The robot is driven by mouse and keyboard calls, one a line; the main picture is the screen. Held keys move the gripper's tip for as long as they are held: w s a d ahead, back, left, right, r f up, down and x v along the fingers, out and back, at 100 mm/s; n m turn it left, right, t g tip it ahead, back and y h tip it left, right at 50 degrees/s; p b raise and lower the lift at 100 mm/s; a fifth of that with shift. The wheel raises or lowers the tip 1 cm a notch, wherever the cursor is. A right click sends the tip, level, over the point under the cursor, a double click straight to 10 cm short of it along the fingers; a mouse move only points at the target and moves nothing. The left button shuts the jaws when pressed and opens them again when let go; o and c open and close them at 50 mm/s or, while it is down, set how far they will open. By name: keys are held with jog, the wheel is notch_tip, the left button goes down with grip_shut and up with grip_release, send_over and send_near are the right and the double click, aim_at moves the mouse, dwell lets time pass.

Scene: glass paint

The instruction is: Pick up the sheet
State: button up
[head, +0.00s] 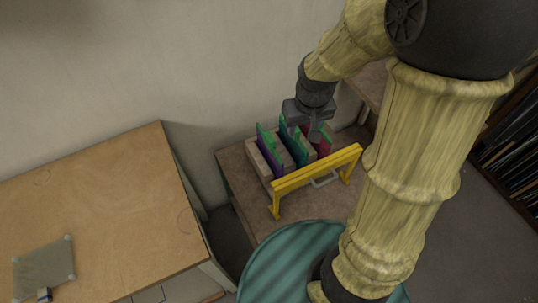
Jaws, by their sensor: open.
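Several thin upright sheets with green tops and purple or red lower parts stand side by side in a light slotted rack (253,155). The left sheet (270,151) shows most clearly. A middle sheet (297,149) and a right sheet (323,145) are partly covered by my gripper or by each other. My gripper (315,130) is open and points down right above the rack, over the middle and right sheets. I cannot tell whether a sheet is between its fingers.
A wooden table (100,205) at left holds a grey-green plate (44,268). A shelf of dark panels (515,140) is at right. A wall is behind.

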aim_at(269, 137)
jog(key=w+a+f+n+g+b, duration=0.1)
jog(key=w+a+f, duration=0.3)
jog(key=w, duration=0.5)
jog(key=shift+w+a+n, duration=0.2)
jog(key=shift+a+n, duration=0.7)
jog(key=shift+a, duration=0.3)
jog(key=f, duration=0.4)
jog(key=w+f, duration=0.1)
jog(key=f, duration=0.3)
jog(key=f+p, duration=0.1)
jog(key=f, duration=0.3)
jog(key=shift+w+a+f, duration=0.1)
jog(key=shift+w+a, duration=0.15)
jog(key=shift+a, duration=0.1)
jog(key=shift+s, duration=0.15)
jog(key=shift+w+a+f+p, duration=0.1)
jog(key=shift+w+f+p, duration=0.1)
jog(key=shift+f, duration=0.65)
jog(key=shift+w+a+f+p, duration=0.1)
jog(key=shift+f+p, duration=0.15)
jog(key=shift+f, duration=0.6)
jog(key=shift+w+a+f+p, duration=0.1)
jog(key=shift+w+f+p, duration=0.1)
jog(key=shift+f, duration=0.65)
